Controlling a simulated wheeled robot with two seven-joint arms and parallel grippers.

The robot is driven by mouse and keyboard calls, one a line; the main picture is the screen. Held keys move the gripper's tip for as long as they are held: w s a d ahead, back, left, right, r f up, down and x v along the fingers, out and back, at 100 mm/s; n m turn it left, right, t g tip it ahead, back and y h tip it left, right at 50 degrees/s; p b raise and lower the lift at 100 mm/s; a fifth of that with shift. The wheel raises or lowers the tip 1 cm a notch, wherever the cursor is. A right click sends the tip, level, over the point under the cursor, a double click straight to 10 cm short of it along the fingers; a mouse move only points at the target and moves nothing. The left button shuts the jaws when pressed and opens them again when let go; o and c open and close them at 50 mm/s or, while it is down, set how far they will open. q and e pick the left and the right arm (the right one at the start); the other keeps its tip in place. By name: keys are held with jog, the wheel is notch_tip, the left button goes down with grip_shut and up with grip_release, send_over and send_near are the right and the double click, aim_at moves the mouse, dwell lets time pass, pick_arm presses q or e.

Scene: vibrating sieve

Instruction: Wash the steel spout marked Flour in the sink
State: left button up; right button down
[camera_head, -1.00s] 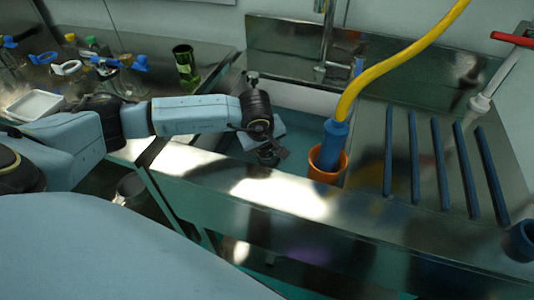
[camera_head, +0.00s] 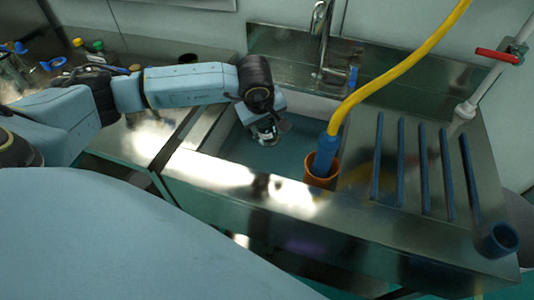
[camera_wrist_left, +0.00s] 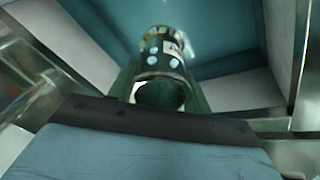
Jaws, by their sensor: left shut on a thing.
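A small steel spout (camera_head: 265,136) is held by my left gripper (camera_head: 264,122) over the sink (camera_head: 286,158) in the head view. The left wrist view also shows the spout (camera_wrist_left: 165,45), shiny, with a pale label patch whose writing is too small to read. My left gripper (camera_wrist_left: 160,88) is shut on it and points down into the basin. The teal basin (camera_wrist_left: 232,62) lies beyond the spout. I cannot tell whether the spout touches the basin floor. My right gripper is not in view.
A steel tap (camera_head: 320,40) stands behind the sink. An orange cup (camera_head: 320,170) holding the blue end of a yellow hose (camera_head: 400,72) is at the sink's right. A ribbed drainboard (camera_head: 413,190) lies further right. Bottles (camera_head: 98,47) stand on the left counter.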

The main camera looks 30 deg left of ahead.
pick_arm(q)
notch_tip(320, 180, up, 10)
jog(key=p, duration=0.5)
jog(key=shift+r+p, duration=0.25)
jog(key=shift+p, duration=0.1)
dwell(0.7)
jog(key=shift+d, duration=0.15)
jog(key=shift+s+d+m, duration=0.1)
jog(key=shift+d+m, duration=0.2)
jog(key=s+d+r+m+h+b, duration=0.3)
jog(key=d+m, duration=0.5)
jog(key=m, duration=0.3)
jog(key=shift+s+d+r+g+h, duration=0.25)
jog(key=shift+s+g+h, duration=0.2)
jog(key=shift+s, duration=0.4)
jog(key=shift+f, duration=0.1)
